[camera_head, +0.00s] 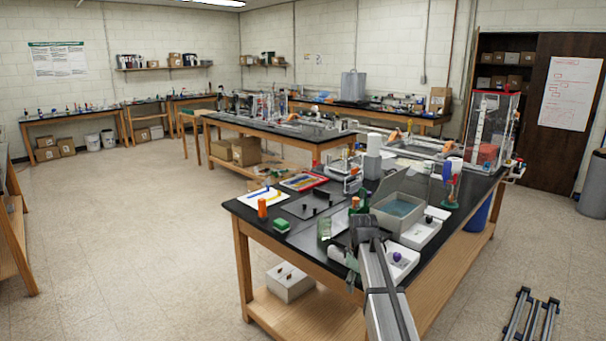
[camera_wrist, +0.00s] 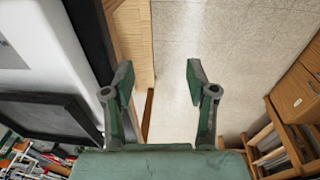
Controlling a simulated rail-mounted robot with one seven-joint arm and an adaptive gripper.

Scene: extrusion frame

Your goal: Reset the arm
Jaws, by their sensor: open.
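My gripper (camera_wrist: 160,82) is open in the wrist view, with its two green-grey fingers well apart. Nothing is between the fingers; pale floor (camera_wrist: 180,40) shows through the gap. In the head view my arm reaches in from the bottom, over the front edge of the black-topped bench (camera_head: 262,226). Green-grey parts show beside the arm there, but I cannot clearly make out the fingertips among the bench clutter.
A white box (camera_head: 290,283) sits on the lower shelf. Open floor (camera_head: 130,250) lies left of the bench.

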